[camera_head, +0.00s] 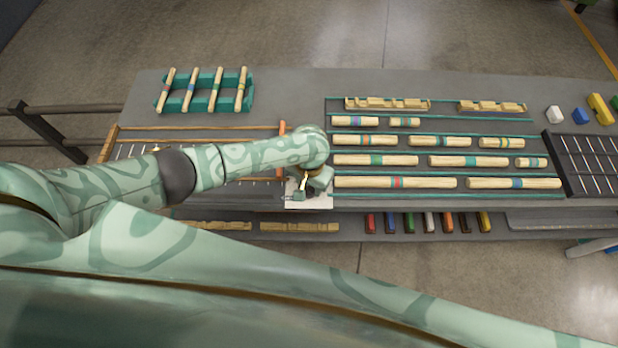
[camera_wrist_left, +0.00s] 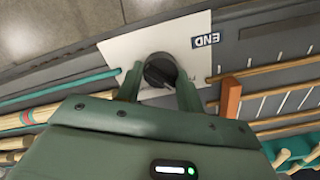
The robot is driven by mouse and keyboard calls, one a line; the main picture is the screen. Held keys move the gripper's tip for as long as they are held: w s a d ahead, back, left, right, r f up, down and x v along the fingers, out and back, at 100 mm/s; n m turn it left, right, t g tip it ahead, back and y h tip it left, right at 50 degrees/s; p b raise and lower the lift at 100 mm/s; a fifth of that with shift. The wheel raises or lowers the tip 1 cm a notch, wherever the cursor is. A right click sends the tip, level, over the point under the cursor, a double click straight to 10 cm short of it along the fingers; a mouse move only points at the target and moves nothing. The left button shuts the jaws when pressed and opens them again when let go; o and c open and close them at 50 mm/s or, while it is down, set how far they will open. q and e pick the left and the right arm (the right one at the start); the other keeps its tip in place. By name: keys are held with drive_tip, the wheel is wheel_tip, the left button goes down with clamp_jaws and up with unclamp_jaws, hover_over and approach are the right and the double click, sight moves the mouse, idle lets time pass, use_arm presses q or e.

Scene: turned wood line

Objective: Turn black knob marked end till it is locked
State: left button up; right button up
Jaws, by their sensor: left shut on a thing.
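The black knob (camera_wrist_left: 160,71) sits on a white plate (camera_wrist_left: 117,47) with a dark "END" label (camera_wrist_left: 206,40) beside it in the left wrist view. My left gripper (camera_wrist_left: 160,77) has its two fingers on either side of the knob and is shut on it. In the head view my left gripper (camera_head: 303,188) is over the white plate (camera_head: 318,202) at the front edge of the bench, and the knob is hidden beneath it. I cannot tell from these frames whether the knob is locked. My right gripper is not in view.
Turned wooden rods (camera_head: 395,183) lie in rows between green rails right of the plate. A green rack (camera_head: 233,104) holds several rods at the back left. An orange upright bar (camera_wrist_left: 231,97) stands close to my left gripper. Coloured blocks (camera_head: 430,222) line the lower shelf.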

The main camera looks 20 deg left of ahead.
use_arm(q)
drive_tip(key=shift+s+r+m+p, duration=0.1)
drive_tip(key=shift+r+m+p, duration=0.25)
drive_tip(key=shift+m+p, duration=0.7)
drive_tip(key=shift+f+m+p, duration=0.25)
drive_tip(key=shift+m+p, duration=0.3)
drive_tip(key=shift+m, duration=0.2)
drive_tip(key=m, duration=0.6)
drive_tip(key=shift+d+f, duration=0.1)
drive_tip(key=m, duration=0.6)
drive_tip(key=shift+s+m+p, duration=0.1)
drive_tip(key=shift+m+p, duration=0.2)
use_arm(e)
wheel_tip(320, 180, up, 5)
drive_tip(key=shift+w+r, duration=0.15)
use_arm(q)
drive_tip(key=o, duration=1)
